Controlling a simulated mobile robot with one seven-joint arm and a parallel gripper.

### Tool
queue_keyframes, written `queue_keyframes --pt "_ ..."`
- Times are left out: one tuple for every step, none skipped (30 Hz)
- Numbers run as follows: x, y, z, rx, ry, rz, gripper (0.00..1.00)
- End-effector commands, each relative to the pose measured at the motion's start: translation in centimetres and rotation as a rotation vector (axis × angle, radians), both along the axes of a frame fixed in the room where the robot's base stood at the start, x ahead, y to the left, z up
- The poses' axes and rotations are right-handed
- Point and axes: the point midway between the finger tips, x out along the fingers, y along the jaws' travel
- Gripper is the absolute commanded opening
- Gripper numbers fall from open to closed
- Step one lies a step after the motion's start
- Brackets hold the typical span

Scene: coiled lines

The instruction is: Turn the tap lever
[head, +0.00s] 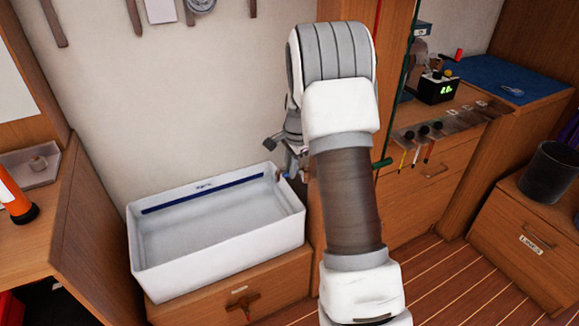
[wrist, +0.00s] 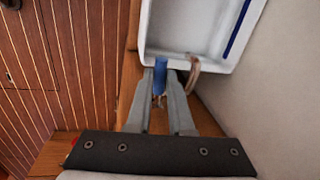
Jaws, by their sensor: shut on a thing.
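In the wrist view a blue tap lever (wrist: 160,77) stands between the two fingers of my gripper (wrist: 160,84). The fingers are shut on it, one on each side. The tan curved tap spout (wrist: 193,71) is just to the right of the fingers, at the corner of the white basin (wrist: 182,56). In the head view the basin (head: 222,264) stands on a wooden cabinet against the wall. My gripper (head: 296,164) is at the basin's right end, mostly hidden behind my arm.
A wooden panel (head: 345,12) rises behind my arm. To the right is a counter with a small digital box (head: 438,88) and several hanging tools. A dark bin (head: 548,172) stands on a low cabinet.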

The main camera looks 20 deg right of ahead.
Motion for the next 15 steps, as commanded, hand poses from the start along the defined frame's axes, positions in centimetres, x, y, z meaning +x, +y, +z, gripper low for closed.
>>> queue_keyframes --pt "-0.23 -0.14 0.11 0.001 -0.001 0.032 0.0" --pt "-0.36 -0.18 0.12 0.001 -0.001 0.052 0.0" --pt "-0.51 -0.21 0.11 0.001 -0.001 0.079 0.0" --pt "-0.61 -0.24 0.1 0.001 -0.001 0.097 0.0" --pt "-0.7 -0.26 0.1 0.001 -0.001 0.114 0.0" --pt "-0.79 -0.28 0.09 0.001 -0.001 0.134 0.0" --pt "-0.86 -0.29 0.09 0.001 -0.002 0.145 0.0" --pt "-0.9 -0.29 0.09 0.001 -0.002 0.154 0.0" --pt "-0.93 -0.3 0.08 0.0 -0.002 0.164 0.0" --pt "-0.96 -0.29 0.08 0.001 -0.002 0.168 0.0" --pt "-0.97 -0.29 0.08 0.001 -0.002 0.171 0.0" --pt "-0.96 -0.28 0.07 0.001 -0.002 0.172 0.0" --pt "-0.96 -0.28 0.07 0.001 -0.002 0.173 0.0" --pt "-0.96 -0.28 0.07 0.001 -0.002 0.172 0.0" --pt "-0.96 -0.28 0.07 0.0 -0.002 0.172 0.0"
